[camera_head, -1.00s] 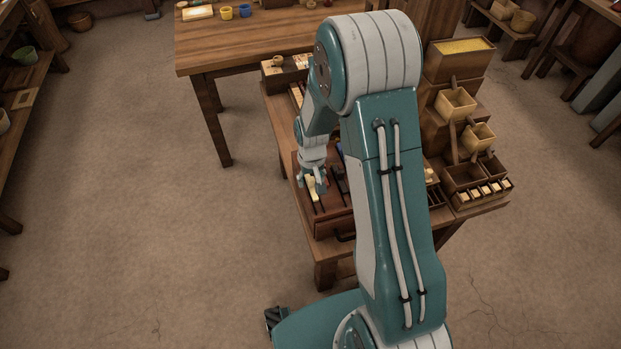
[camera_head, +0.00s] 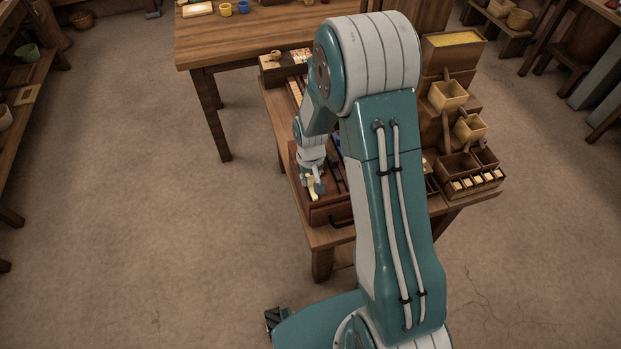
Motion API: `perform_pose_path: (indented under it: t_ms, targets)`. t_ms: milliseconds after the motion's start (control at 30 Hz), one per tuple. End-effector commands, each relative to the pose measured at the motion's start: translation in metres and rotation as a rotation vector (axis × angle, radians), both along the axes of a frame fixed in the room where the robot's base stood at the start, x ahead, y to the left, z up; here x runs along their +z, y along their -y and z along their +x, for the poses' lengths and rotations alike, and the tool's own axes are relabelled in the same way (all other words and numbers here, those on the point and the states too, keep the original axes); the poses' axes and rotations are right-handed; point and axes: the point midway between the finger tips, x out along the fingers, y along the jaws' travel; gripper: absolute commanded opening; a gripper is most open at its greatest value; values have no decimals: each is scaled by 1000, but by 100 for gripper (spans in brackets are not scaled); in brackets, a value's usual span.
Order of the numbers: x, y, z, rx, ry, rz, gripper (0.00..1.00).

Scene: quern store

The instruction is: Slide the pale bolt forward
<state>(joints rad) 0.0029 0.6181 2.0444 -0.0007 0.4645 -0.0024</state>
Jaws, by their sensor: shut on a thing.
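The pale yellow bolt (camera_head: 311,187) shows at the tip of my gripper (camera_head: 313,185), over the wooden box with dark slots (camera_head: 331,213) on the near end of the bench. My gripper points down and is shut on the bolt. The fingers are small in this view and cover part of the bolt. A dark bar (camera_head: 339,180) lies just right of the gripper in the same box. My arm hides much of the bench behind it.
Stepped wooden boxes and bins (camera_head: 468,128) stand on the bench's right side. A larger table (camera_head: 245,45) with blue and yellow cups stands behind. The floor to the left (camera_head: 130,200) is clear.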

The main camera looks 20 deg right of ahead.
Motion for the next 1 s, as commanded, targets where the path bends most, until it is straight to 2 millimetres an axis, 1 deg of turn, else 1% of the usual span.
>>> perform_pose_path:
  t_ms: [33,200,233,300,633,733,867,1000]
  targets:
    - [-2,-1,-8,0,-23,1,0]
    - [-3,-1,-10,0,-27,1,0]
    - [-3,-1,-10,0,-27,1,40]
    - [-3,-1,-9,0,-27,1,66]
    - [-1,0,-6,0,-17,0,66]
    - [3,-1,-5,0,-15,0,66]
    - [21,-1,-4,0,-12,0,66]
    - [51,-1,-4,0,-11,0,66]
